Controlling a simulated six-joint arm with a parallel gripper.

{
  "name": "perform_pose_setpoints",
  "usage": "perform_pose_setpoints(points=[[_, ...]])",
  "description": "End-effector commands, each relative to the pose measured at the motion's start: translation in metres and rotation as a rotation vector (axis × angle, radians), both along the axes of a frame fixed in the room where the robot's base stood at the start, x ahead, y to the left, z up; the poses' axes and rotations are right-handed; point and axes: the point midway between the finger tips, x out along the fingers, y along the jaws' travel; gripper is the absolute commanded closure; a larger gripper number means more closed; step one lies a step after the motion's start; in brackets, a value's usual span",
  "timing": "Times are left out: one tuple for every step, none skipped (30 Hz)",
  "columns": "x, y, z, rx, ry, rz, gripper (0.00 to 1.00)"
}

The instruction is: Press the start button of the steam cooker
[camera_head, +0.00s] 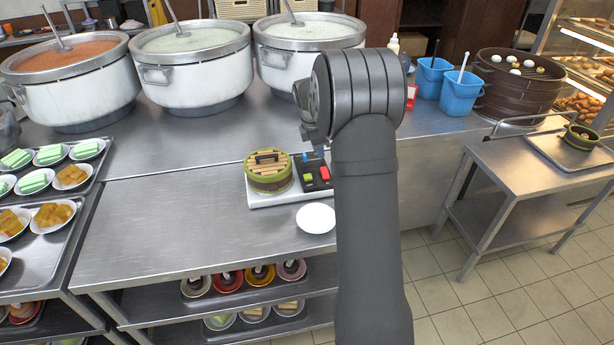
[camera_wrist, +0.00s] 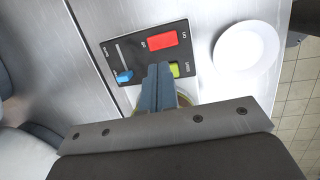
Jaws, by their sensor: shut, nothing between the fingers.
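The steam cooker has a white base, a round green-and-tan bamboo steamer with a slatted lid (camera_head: 268,173) and a black control panel (camera_wrist: 108,50). On the panel are a red button (camera_wrist: 162,40), a yellow-green button (camera_wrist: 176,70) and a blue slider knob (camera_wrist: 124,77) in a slot. The red button (camera_head: 324,172) and yellow-green button (camera_head: 308,179) also show in the head view. My gripper (camera_wrist: 159,68) is shut and empty, its tips over the panel between the blue knob and the yellow-green button, partly hiding that button. I cannot tell whether they touch.
A white plate (camera_head: 316,218) lies close in front of the panel. Large stockpots (camera_head: 200,75) with ladles stand at the back. Blue buckets (camera_head: 461,92) and a brown steamer (camera_head: 519,92) stand at right. The counter left of the cooker is clear.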

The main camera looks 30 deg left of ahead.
Motion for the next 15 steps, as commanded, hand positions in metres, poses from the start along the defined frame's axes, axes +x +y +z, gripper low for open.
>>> perform_pose_setpoints(points=[[0.0, 0.0, 0.0, 0.0, 0.0, 0.0, 1.0], [0.0, 0.0, 0.0, 0.0, 0.0, 0.0, 1.0], [0.0, 0.0, 0.0, 0.0, 0.0, 0.0, 1.0], [0.0, 0.0, 0.0, 0.0, 0.0, 0.0, 1.0], [0.0, 0.0, 0.0, 0.0, 0.0, 0.0, 1.0], [0.0, 0.0, 0.0, 0.0, 0.0, 0.0, 1.0], [0.0, 0.0, 0.0, 0.0, 0.0, 0.0, 1.0], [0.0, 0.0, 0.0, 0.0, 0.0, 0.0, 1.0], [0.0, 0.0, 0.0, -0.001, -0.001, 0.002, 1.0], [-0.0001, 0.0, 0.0, -0.003, -0.003, 0.006, 1.0], [-0.0004, -0.0001, 0.0, -0.007, -0.006, 0.015, 1.0], [-0.0009, -0.0001, 0.0, -0.017, -0.013, 0.034, 1.0], [-0.0014, -0.0002, 0.0, -0.028, -0.022, 0.056, 1.0], [-0.0019, -0.0004, 0.0, -0.043, -0.033, 0.088, 1.0], [-0.0031, -0.0004, 0.0001, -0.07, -0.051, 0.138, 1.0]])
